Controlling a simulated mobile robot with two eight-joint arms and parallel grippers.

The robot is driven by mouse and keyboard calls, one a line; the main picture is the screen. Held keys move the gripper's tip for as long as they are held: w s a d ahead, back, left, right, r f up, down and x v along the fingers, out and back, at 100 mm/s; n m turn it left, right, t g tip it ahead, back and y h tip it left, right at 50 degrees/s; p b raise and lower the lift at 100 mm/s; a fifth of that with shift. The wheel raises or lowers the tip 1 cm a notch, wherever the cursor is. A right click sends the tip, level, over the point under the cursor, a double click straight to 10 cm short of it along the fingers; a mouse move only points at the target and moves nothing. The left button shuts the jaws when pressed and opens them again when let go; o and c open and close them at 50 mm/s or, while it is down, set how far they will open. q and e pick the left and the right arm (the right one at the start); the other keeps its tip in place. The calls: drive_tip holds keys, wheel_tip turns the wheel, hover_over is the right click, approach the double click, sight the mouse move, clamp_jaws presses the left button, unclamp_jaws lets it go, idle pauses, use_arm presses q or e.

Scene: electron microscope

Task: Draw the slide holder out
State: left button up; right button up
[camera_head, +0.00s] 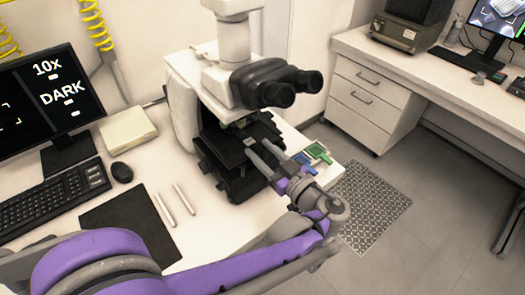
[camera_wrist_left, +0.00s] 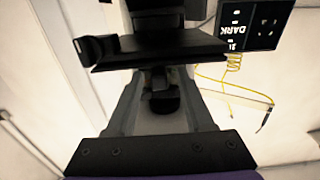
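The white microscope (camera_head: 232,60) stands on the bench, with its black stage (camera_head: 228,146) below the eyepieces. In the left wrist view the stage (camera_wrist_left: 160,48) is a wide dark plate across the top. I cannot clearly pick out the slide holder from the dark stage parts. My left gripper (camera_head: 263,148) reaches in from the right, its two fingers apart at the stage's near right edge. The wrist view shows the fingers of my left gripper (camera_wrist_left: 162,88) spread, with a dark knob visible between them; nothing is clearly clamped. My right gripper is out of view.
A green piece (camera_head: 318,152) and a blue piece (camera_head: 304,159) lie on the bench right of the stage, close to my gripper. Left are two white pens (camera_head: 184,199), a black mat (camera_head: 130,222), a mouse (camera_head: 121,172), a keyboard (camera_head: 58,194) and a monitor (camera_head: 48,95).

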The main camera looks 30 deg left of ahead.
use_arm(q)
clamp_jaws()
idle(1.3)
